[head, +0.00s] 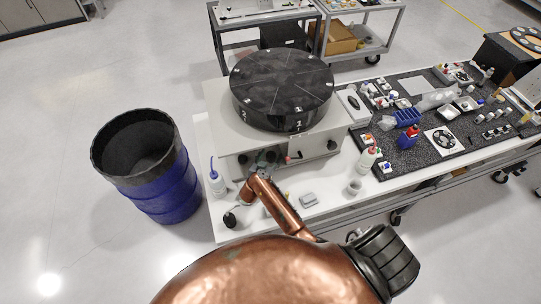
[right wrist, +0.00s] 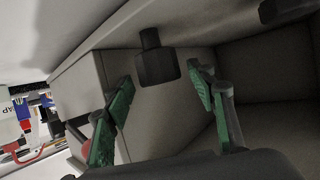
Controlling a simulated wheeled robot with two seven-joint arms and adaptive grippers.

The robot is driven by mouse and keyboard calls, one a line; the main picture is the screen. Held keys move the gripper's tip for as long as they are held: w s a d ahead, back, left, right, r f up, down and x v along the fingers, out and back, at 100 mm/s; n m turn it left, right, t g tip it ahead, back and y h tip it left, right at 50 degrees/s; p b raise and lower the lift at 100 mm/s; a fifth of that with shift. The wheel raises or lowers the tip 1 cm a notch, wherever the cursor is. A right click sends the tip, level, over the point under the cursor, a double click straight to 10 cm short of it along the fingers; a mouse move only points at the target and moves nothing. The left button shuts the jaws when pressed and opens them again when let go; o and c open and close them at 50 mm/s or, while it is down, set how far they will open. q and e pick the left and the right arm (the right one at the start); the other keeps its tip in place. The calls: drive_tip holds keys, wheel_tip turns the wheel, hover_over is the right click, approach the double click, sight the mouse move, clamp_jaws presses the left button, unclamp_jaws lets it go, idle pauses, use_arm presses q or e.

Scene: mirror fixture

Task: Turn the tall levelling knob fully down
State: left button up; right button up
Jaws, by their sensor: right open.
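A black knob (right wrist: 156,58) on a short stem sticks out from a pale grey housing in the right wrist view; I cannot tell for certain that it is the tall levelling knob. My right gripper (right wrist: 160,84) is open, with one green-padded finger on each side of the knob's outer end. I see no clear contact between pads and knob. In the head view my right gripper (head: 266,160) is small and dark at the front of the white fixture box (head: 222,125). Dark knobs show on its front, one at the left (head: 243,159) and one at the right (head: 333,145). My left gripper is not in view.
A black round turntable (head: 282,84) sits on the fixture. A wash bottle (head: 217,183), a small grey block (head: 309,199) and a white cup (head: 354,187) stand on the white table. A blue drum (head: 160,185) stands left. A crowded dark mat (head: 435,155) lies right.

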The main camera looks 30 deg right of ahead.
drive_tip(key=shift+w+d+f, duration=0.2)
drive_tip(key=shift+w+d, duration=0.1)
drive_tip(key=shift+d, duration=0.05)
drive_tip(key=c, duration=1.1)
drive_tip(key=shift+c, duration=0.3)
